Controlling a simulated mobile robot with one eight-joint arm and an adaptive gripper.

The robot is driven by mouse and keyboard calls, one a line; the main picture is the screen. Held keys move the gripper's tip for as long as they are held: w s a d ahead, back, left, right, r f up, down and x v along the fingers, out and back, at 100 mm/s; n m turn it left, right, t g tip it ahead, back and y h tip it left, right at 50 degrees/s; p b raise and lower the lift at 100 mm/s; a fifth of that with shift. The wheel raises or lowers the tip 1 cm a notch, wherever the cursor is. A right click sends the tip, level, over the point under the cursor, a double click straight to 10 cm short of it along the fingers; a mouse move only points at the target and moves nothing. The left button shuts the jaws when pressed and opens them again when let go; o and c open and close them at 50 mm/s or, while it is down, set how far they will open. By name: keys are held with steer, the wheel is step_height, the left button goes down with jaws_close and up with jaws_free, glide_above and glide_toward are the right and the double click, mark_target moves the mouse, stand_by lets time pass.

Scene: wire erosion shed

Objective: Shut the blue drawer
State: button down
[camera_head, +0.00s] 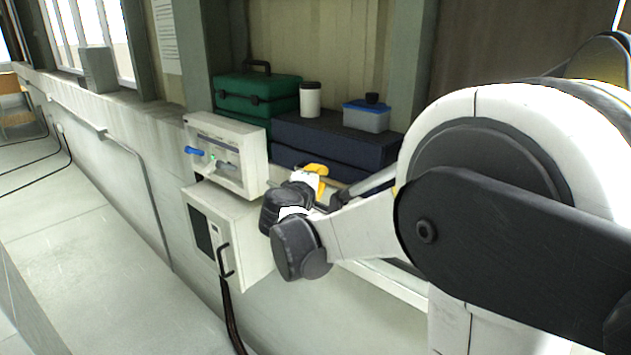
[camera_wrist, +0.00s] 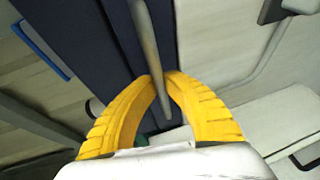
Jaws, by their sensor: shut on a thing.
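The dark blue drawer unit (camera_head: 335,138) stands on the bench against the wall in the head view, with an upper and a lower dark blue part. My gripper (camera_head: 318,169) is at its front, and its yellow fingers partly show there. In the wrist view, my yellow fingers (camera_wrist: 166,80) are closed on a long grey bar handle (camera_wrist: 148,42) in front of the dark blue drawer front (camera_wrist: 85,45). My arm and wrist hide much of the drawer's lower right front. I cannot tell how far the drawer stands out.
A green case (camera_head: 235,92), a white cup with a dark lid (camera_head: 310,100) and a blue-lidded tub (camera_head: 366,117) stand on or beside the unit. A white control box (camera_head: 250,160) and a white cabinet with a black handle (camera_head: 258,262) are close left of my gripper.

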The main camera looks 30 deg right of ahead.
steer(key=shift+w+d, duration=0.15)
steer(key=shift+d, duration=0.25)
steer(key=c, duration=1.5)
jaws_free()
steer(key=shift+o, duration=0.2)
steer(key=v, duration=1.2)
